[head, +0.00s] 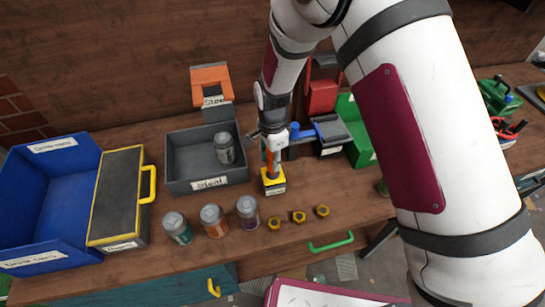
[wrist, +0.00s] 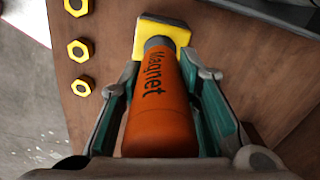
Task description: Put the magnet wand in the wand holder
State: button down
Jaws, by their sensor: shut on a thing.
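The magnet wand has an orange handle marked "Magnet" (wrist: 160,110) and shows upright in the head view (head: 269,160). My gripper (wrist: 160,100) is shut around the handle, one finger on each side. The wand's dark neck meets a yellow block (wrist: 162,30). In the head view this yellow block (head: 273,175) stands low at the table, with a white label on its front. It looks like the wand holder, but its label is too small to read. I cannot tell how deep the wand's end sits in it.
A grey bin labelled "Steel" (head: 178,185) holds a can (head: 224,148). Three cans (head: 213,220) and three yellow nuts (head: 299,217) stand along the table's front. A blue bin (head: 50,177) and a yellow-edged dark box (head: 118,195) are left. A green bin (head: 358,147) is right.

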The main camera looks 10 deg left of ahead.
jog(key=shift+s+f, duration=0.1)
jog(key=shift+f, duration=0.45)
jog(key=c, duration=1.2)
grip_release()
jog(key=shift+d, duration=0.1)
